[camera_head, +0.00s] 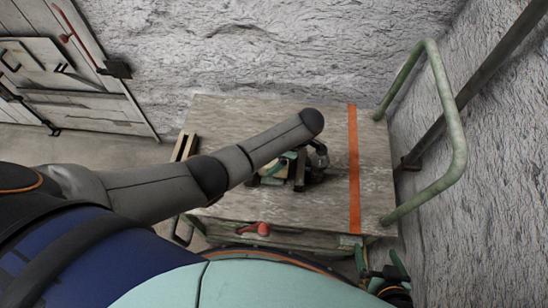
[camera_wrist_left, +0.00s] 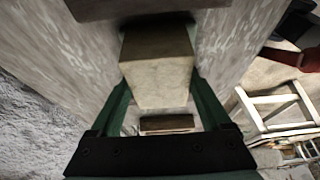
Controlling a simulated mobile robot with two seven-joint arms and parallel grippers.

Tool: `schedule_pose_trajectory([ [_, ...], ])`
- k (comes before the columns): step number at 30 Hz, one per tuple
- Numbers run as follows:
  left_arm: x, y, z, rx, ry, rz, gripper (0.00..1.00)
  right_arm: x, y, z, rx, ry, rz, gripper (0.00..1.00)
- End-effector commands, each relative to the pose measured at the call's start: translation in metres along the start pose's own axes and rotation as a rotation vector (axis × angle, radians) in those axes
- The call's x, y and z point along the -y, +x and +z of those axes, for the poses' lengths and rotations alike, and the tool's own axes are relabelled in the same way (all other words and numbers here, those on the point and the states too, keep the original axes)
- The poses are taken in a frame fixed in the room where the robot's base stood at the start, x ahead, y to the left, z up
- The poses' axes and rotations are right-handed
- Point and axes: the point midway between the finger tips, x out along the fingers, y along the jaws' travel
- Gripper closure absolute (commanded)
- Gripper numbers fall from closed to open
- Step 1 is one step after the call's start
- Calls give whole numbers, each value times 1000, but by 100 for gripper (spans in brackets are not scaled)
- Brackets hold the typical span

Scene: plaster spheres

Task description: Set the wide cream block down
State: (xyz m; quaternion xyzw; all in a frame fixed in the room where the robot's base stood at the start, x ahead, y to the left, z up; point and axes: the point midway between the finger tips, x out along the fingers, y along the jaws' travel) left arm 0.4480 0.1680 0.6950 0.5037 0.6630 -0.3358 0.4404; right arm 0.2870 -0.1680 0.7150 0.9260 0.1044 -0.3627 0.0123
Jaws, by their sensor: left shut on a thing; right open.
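The wide cream block (camera_wrist_left: 158,82) is between the green fingers of my left gripper (camera_wrist_left: 160,76), which is shut on it. In the head view, a small part of the cream block (camera_head: 272,170) shows beneath my left wrist, over the grey wooden top of a cart (camera_head: 225,112). My arm hides most of it, and I cannot tell whether it touches the top. My right gripper (camera_head: 382,262) is open and empty at the lower right, beyond the cart's front edge.
An orange stripe (camera_head: 354,165) crosses the cart top near a green rail (camera_head: 459,130) at its right. A dark block (camera_wrist_left: 140,8) and a brown block (camera_wrist_left: 167,123) are near the held block in the wrist view. The back of the cart top is clear.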

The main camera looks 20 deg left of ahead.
Motion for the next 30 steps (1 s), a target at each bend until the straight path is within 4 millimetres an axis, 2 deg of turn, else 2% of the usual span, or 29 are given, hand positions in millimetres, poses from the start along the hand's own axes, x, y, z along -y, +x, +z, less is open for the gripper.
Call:
schedule_pose_trajectory([
  [9, -1, 4, 2, 0, 0, 3, 100, 0, 3, 4, 0, 0, 0, 0],
  [10, -1, 4, 2, 0, 0, 3, 18, 0, 3, 4, 0, 0, 0, 0],
  [14, -1, 4, 2, 0, 0, 2, 3, 0, 3, 3, 0, 0, 0, 0],
  [15, -1, 4, 2, 0, 0, 2, 0, 0, 3, 3, 0, 0, 0, 0],
  [30, 0, 5, 2, 0, 0, -1, 0, 0, 3, 3, 0, 0, 0, 0],
])
